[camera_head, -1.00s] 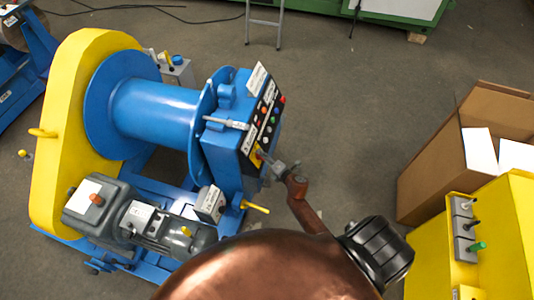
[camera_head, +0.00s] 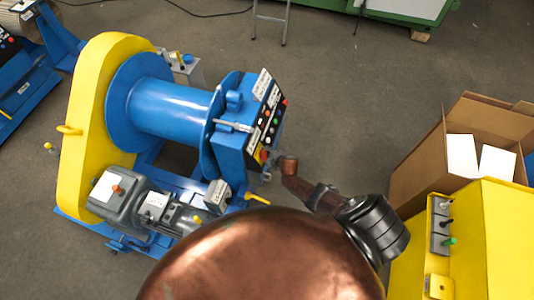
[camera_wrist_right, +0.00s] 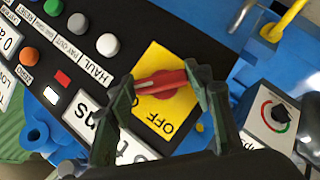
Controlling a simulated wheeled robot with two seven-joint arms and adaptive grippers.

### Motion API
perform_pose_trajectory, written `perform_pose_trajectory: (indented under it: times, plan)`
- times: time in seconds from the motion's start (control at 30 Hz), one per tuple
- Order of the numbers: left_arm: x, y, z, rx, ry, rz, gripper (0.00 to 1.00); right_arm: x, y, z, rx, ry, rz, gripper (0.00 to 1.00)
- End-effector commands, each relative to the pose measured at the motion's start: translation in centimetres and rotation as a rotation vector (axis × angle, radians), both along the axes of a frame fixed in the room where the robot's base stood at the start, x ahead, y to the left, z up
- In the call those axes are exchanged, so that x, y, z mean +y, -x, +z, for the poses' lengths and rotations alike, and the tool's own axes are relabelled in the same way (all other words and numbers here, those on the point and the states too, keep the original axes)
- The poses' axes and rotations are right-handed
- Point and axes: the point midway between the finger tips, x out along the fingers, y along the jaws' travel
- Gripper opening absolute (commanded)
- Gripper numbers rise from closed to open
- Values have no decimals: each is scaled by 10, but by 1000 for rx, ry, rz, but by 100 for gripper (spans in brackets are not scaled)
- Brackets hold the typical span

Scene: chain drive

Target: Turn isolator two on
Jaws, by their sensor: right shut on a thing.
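A red rotary handle (camera_wrist_right: 158,83) sits on a yellow plate (camera_wrist_right: 178,108) marked OFF in the right wrist view. The same red-and-yellow switch shows at the lower end of the sloped black panel in the head view (camera_head: 264,155). My right gripper (camera_wrist_right: 165,85) has one finger at each end of the red handle and is shut on it. In the head view my right gripper (camera_head: 268,172) is small and partly hidden by its wrist. The handle lies nearly level across the wrist picture. The isolator's number is not readable. My left gripper is not in view.
The panel belongs to a blue winch (camera_head: 175,112) with a yellow side cover (camera_head: 88,125). Beside the switch are buttons, a grey box (camera_wrist_right: 272,112) with a dial, and a yellow lever (camera_head: 257,198). A yellow cabinet (camera_head: 490,240) and cardboard boxes (camera_head: 425,165) stand at right.

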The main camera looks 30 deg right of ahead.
Motion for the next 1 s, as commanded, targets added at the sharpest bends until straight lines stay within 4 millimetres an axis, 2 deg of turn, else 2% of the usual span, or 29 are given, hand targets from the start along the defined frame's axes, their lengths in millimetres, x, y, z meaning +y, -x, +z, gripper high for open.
perform_pose_trajectory:
  times: [0.3, 0.87, 0.9, 1.0]
  plan:
    - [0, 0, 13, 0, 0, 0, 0, -1, 0, 1, 42, -47, -35, 23]
    - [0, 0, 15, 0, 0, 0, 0, -1, 0, 0, 51, -59, -40, 23]
    - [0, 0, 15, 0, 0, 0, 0, -1, 0, 0, 51, -59, -40, 49]
    - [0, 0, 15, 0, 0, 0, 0, -1, 0, 0, 50, -58, -40, 56]
